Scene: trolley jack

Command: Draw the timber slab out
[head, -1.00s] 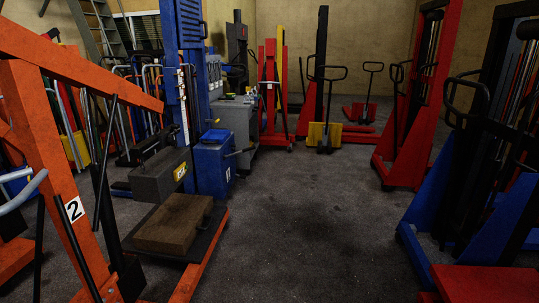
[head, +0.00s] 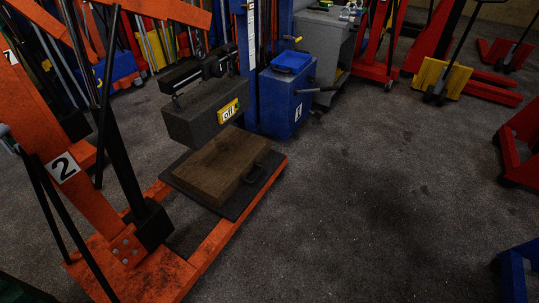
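The brown timber slab (head: 212,170) lies flat on a dark mat or plate (head: 257,190) at the left of the middle in the head view. A small dark handle (head: 256,172) shows on its right end. A dark grey block with a yellow label (head: 203,114) hangs just above the slab's back part; I cannot tell whether they touch. The orange jack frame (head: 221,239) runs along the slab's front right side. My gripper is not in view.
An orange post marked 2 (head: 62,168) stands left of the slab. A blue box (head: 290,97) stands behind it on the right. A yellow and red pallet truck (head: 440,78) stands farther back. The grey floor (head: 370,190) to the right is clear.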

